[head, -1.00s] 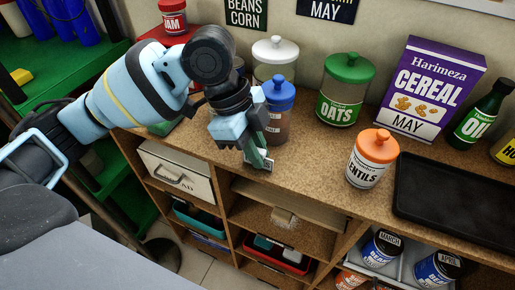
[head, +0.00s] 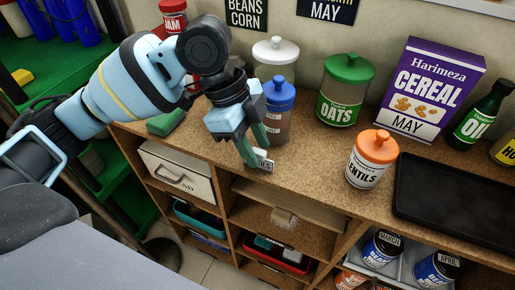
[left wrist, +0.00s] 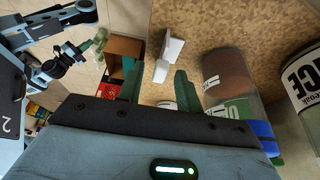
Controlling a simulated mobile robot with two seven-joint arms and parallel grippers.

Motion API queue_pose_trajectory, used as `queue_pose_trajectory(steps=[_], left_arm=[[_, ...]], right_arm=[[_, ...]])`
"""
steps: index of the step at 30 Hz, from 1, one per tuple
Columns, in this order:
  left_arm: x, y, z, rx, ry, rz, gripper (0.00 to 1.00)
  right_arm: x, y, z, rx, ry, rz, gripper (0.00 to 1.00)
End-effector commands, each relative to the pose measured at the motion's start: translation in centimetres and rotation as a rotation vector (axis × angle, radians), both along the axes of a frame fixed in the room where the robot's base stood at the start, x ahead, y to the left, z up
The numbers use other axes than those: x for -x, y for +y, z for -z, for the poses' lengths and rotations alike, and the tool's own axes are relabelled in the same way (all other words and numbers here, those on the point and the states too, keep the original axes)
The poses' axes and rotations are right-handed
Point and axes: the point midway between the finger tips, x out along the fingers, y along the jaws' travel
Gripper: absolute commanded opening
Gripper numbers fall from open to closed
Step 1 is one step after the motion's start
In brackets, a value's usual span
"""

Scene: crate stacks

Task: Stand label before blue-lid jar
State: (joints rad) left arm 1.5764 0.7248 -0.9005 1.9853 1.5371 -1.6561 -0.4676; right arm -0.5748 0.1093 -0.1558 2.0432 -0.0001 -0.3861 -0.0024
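The blue-lid jar (head: 280,120), clear with brown contents, stands on the wooden counter (head: 310,165). The jar also shows in the left wrist view (left wrist: 228,72). A small white label (head: 264,160) with dark print stands on the counter in front of the jar, near the front edge. In the left wrist view the label (left wrist: 168,52) lies just beyond the fingertips, seemingly clear of them. My left gripper (head: 254,150) has its green fingers spread and empty, partly in front of the jar.
A white-lid jar (head: 275,60) stands behind, and the green-lid oats jar (head: 344,95) to the right. The orange-lid lentils jar (head: 369,165) and a black tray (head: 460,205) are farther right. Counter space between label and lentils jar is clear.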

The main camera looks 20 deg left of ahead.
Motion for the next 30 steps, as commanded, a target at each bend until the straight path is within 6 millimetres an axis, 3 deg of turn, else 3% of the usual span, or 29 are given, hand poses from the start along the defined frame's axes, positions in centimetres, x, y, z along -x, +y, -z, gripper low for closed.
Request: queue_pose_trajectory(steps=[6,15,30], left_arm=[[-0.1,1.7,-4.5,0.001,-0.007,-0.001,0.35],[-0.2,3.6,-8.7,0.0,-0.003,-0.001,0.35],[-0.2,4.0,-9.6,0.0,0.0,0.0,0.35]], right_arm=[[-0.4,0.0,-0.8,0.0,-0.011,0.0,0.0],[-0.7,0.0,-1.3,0.0,-0.018,0.0,0.0],[-0.6,0.0,-1.3,-0.001,-0.017,0.002,0.0]])
